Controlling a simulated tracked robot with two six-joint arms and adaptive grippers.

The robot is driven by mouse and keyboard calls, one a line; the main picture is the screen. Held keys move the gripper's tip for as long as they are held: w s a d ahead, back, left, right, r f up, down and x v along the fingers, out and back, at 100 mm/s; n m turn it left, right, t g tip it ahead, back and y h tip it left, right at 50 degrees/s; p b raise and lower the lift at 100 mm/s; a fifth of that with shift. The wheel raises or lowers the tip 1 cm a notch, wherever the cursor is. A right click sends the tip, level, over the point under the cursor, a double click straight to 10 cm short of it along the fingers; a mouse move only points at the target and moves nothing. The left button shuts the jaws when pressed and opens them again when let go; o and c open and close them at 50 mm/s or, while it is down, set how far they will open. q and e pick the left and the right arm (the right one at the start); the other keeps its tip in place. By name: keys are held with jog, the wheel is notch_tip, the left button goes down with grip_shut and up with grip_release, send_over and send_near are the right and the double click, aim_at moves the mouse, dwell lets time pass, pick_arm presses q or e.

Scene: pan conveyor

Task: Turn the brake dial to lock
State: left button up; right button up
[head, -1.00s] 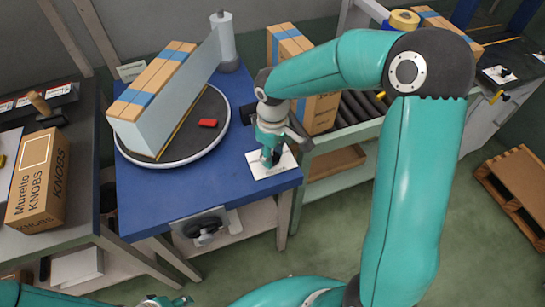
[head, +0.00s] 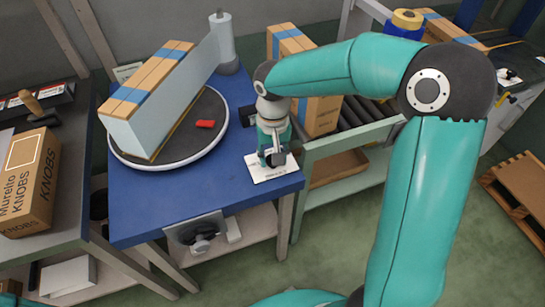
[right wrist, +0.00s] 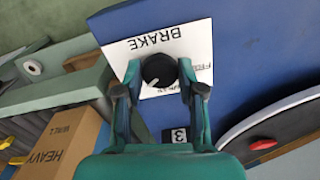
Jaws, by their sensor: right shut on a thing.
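The brake dial is a round black knob (right wrist: 158,68) with a white pointer mark, on a white card (right wrist: 192,40) printed BRAKE. In the right wrist view the card is upside down and the mark points toward the lower left of the picture. My right gripper (right wrist: 160,72) is shut on the knob, one finger on each side. Some of the card's smaller print is hidden by the fingers. In the head view the card (head: 259,175) lies at the blue table's right front corner, with my right gripper (head: 273,157) over it, hiding the knob. My left gripper is out of view.
A roller conveyor (head: 355,121) with boxes lies to the right. A KNOBS carton (head: 30,180) stands at left.

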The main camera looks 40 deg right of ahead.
jog(key=shift+w+r+m, duration=0.1)
jog(key=shift+m, duration=0.3)
jog(key=o, duration=1.1)
jog(key=shift+o, duration=0.2)
jog(key=shift+r, duration=0.1)
notch_tip(320, 180, up, 12)
jog(key=shift+f, duration=0.2)
